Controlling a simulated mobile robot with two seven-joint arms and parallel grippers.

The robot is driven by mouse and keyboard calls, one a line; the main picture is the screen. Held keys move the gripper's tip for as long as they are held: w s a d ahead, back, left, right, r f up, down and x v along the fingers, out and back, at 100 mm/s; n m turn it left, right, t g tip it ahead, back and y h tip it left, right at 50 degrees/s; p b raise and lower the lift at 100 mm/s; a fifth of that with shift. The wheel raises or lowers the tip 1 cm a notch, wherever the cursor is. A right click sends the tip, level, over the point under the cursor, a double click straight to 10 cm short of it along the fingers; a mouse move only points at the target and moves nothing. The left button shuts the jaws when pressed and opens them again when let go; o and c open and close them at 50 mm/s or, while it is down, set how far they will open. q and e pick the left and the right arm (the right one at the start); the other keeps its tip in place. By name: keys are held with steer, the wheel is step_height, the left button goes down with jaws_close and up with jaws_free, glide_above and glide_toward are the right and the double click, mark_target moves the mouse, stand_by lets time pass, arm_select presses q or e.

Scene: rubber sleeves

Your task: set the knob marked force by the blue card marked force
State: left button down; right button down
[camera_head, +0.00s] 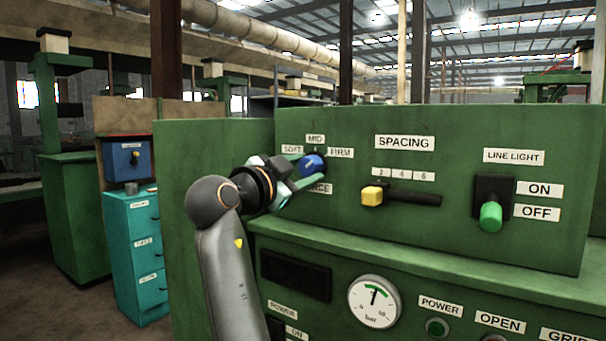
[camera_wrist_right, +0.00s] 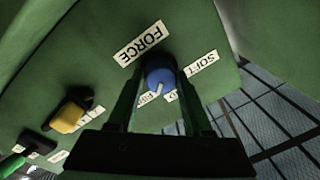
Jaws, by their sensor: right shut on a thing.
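The force knob (camera_head: 312,164) is a round blue knob on the green panel, with plates SOFT, MID and FIRM around it. The FORCE plate below it is partly hidden by my gripper in the head view and shows upside down in the right wrist view (camera_wrist_right: 143,43). My right gripper (camera_head: 306,170) is shut on the knob, one finger on each side. In the right wrist view the knob (camera_wrist_right: 158,76) has a white pointer turned toward the MID and FIRM side; its exact mark is hard to tell. I see no blue card marked force. My left gripper is out of view.
To the right of the knob are a yellow SPACING slider (camera_head: 373,196) and a green-tipped LINE LIGHT lever (camera_head: 490,216). A green ledge and pressure gauge (camera_head: 374,301) lie below. A teal drawer cabinet (camera_head: 137,255) with a blue box (camera_head: 118,162) stands left.

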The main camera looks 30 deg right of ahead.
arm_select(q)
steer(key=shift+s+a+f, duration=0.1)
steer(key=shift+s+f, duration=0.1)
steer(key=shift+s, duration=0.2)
arm_select(e)
steer(key=c, duration=0.7)
jaws_free()
steer(key=o, duration=0.4)
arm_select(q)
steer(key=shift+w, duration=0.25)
